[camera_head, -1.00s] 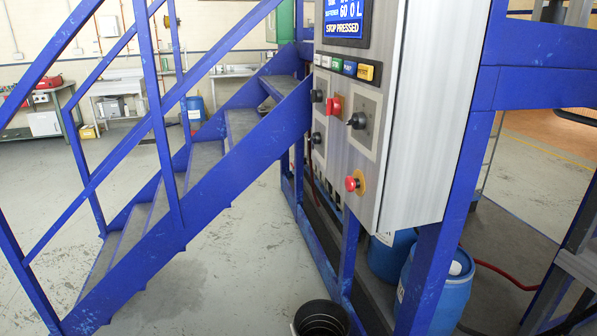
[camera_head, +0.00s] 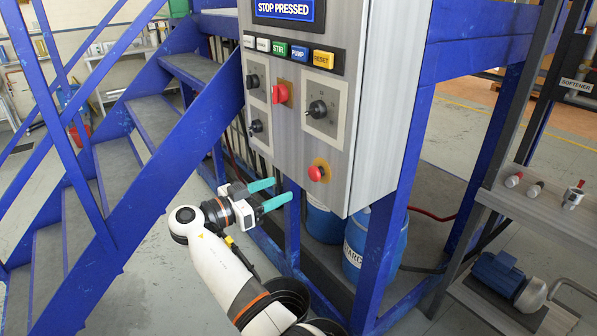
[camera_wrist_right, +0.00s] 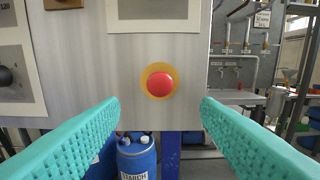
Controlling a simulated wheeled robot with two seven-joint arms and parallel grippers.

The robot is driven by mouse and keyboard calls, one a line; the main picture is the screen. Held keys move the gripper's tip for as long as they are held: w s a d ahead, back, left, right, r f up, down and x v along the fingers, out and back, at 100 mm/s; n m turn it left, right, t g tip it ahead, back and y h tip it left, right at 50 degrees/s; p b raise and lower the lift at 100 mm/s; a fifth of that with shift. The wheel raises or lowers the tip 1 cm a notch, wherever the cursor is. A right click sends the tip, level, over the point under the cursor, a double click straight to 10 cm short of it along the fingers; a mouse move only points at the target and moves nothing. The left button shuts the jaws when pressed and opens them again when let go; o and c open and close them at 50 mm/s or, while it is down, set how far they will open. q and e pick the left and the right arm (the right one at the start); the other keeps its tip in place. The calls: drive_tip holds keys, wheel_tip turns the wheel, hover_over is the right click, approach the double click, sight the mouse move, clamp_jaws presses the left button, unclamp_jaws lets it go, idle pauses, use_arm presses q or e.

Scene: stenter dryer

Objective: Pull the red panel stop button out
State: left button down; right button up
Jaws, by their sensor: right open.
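The red panel stop button (camera_head: 316,173) is a round red mushroom head on a yellow disc, low on the grey control panel (camera_head: 290,150). The display (camera_head: 284,10) above it reads "STOP PRESSED". My right gripper (camera_head: 282,190) is open, its two teal fingers pointing at the panel, a little left of and below the button in the head view. In the right wrist view the button (camera_wrist_right: 160,84) is between the fingers, slightly above their tips and apart from them. Nothing is between the fingers. My left gripper is not in view.
A red square-plated knob (camera_head: 280,93), black knobs (camera_head: 317,110) and a row of coloured push buttons (camera_head: 300,52) are higher on the panel. Blue stairs (camera_head: 140,160) stand left. Blue drums (camera_head: 360,240) are below the panel. A shelf (camera_head: 530,200) stands right.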

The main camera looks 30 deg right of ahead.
sight(311, 176)
drive_tip(key=d+p, duration=0.1)
drive_tip(key=d, duration=0.2)
drive_tip(key=d+p, duration=0.2)
drive_tip(key=d, duration=0.1)
drive_tip(key=d+p, duration=0.2)
drive_tip(key=d, duration=0.1)
drive_tip(key=shift+w+d+r, duration=0.1)
drive_tip(key=shift+w+d, duration=0.05)
drive_tip(key=shift+w, duration=0.2)
drive_tip(key=shift+d, duration=0.55)
drive_tip(key=shift+f, duration=0.2)
